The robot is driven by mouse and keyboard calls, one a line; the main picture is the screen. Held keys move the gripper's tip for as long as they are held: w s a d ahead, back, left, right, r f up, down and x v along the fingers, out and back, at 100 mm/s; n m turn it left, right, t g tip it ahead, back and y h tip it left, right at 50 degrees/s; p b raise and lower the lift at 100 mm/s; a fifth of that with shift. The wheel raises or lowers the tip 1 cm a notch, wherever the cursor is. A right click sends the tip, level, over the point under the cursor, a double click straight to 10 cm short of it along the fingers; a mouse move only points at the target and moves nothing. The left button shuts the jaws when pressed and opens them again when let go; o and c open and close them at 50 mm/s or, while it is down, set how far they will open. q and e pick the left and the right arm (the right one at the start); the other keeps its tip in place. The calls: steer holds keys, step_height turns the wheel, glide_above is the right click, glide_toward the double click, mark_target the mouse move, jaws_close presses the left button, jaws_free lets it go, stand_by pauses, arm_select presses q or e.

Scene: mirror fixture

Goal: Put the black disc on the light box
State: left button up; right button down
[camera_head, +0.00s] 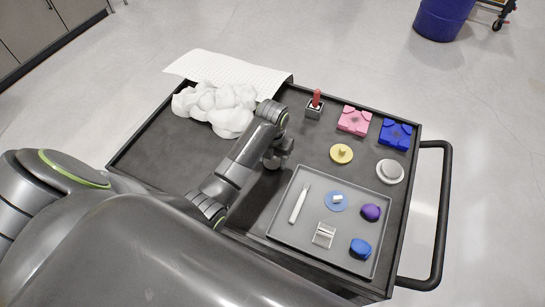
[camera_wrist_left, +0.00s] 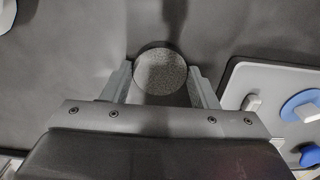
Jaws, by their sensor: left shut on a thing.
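My left gripper (camera_head: 274,161) is over the middle of the dark cart top, left of the grey tray. In the left wrist view its two fingers (camera_wrist_left: 161,76) are shut on a round dark grey, speckled disc (camera_wrist_left: 160,68), which I take for the black disc. In the head view the disc is hidden by the gripper. I cannot tell for sure which object is the light box. My right gripper is not in view.
The grey tray (camera_head: 284,225) holds several small items. Behind it are a yellow knobbed disc (camera_head: 341,153), a white round piece (camera_head: 390,172), pink (camera_head: 354,120) and blue (camera_head: 395,134) blocks, and a red-topped holder (camera_head: 314,108). White crumpled cloth (camera_head: 215,103) lies at the back left.

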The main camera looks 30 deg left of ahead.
arm_select(q)
steer(key=shift+f, duration=0.1)
steer(key=o, duration=1)
